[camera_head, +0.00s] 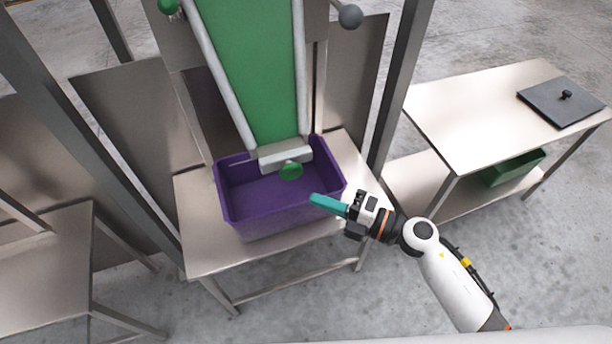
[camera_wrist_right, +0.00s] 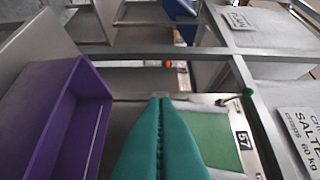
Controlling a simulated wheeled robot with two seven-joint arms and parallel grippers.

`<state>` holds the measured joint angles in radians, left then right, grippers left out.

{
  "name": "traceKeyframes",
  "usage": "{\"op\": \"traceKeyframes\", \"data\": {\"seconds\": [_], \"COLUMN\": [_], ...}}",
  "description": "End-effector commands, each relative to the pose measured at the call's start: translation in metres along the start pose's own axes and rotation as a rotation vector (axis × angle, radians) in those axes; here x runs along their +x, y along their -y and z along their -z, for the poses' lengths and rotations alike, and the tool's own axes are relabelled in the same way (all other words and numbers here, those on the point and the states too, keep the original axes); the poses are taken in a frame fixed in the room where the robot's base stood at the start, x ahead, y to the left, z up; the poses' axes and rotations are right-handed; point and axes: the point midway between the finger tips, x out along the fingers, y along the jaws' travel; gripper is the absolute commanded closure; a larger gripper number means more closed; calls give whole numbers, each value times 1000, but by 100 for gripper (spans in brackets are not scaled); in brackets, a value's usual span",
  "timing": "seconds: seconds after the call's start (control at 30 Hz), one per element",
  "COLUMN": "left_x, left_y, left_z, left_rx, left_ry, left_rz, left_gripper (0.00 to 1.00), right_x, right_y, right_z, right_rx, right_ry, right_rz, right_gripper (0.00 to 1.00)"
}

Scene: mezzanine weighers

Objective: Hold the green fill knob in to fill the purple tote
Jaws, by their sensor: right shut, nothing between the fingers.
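The purple tote (camera_head: 240,226) stands upright on a steel table under the lower end of a green chute. It also shows at the left of the right wrist view (camera_wrist_right: 50,115). A round green knob (camera_head: 290,171) sits on the front of the pale block at the chute's lower end, above the tote. In the right wrist view a small green knob (camera_wrist_right: 248,92) shows right of the fingers. My right gripper (camera_head: 314,199) has teal fingers, shut and empty, by the tote's right front rim, apart from the knob. The tote's visible inside looks empty. My left gripper is not in view.
The chute (camera_head: 245,60) has white side rails. Another green knob (camera_head: 168,5) and a grey ball (camera_head: 350,16) are near its top. Steel posts (camera_head: 399,80) flank it. A side table (camera_head: 470,110) at right holds a dark lid (camera_head: 560,101), with a green crate (camera_head: 515,167) below.

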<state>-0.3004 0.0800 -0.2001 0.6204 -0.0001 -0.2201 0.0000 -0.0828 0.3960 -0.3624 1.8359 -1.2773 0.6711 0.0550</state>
Motion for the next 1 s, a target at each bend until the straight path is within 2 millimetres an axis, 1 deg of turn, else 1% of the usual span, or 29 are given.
{"op": "traceKeyframes", "data": {"seconds": [0.03, 0.1, 0.3, 0.5, 0.83, 1.0], "left_x": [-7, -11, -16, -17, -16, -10], "left_y": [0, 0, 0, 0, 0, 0], "left_z": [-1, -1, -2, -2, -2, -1], "left_rx": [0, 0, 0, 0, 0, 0], "left_ry": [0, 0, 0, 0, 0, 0], "left_rz": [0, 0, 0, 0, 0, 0], "left_gripper": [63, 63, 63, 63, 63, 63], "right_x": [12, 26, 46, 53, 54, 69], "right_y": [4, 4, 1, 0, -1, -2], "right_z": [0, 0, 21, 28, 29, 45], "right_rx": [2, 1, 1, 1, 0, -1], "right_ry": [-1, -1, -2, -1, -1, 0], "right_rz": [3, 3, 1, -1, 0, 1], "right_gripper": [100, 100, 100, 100, 100, 100]}}
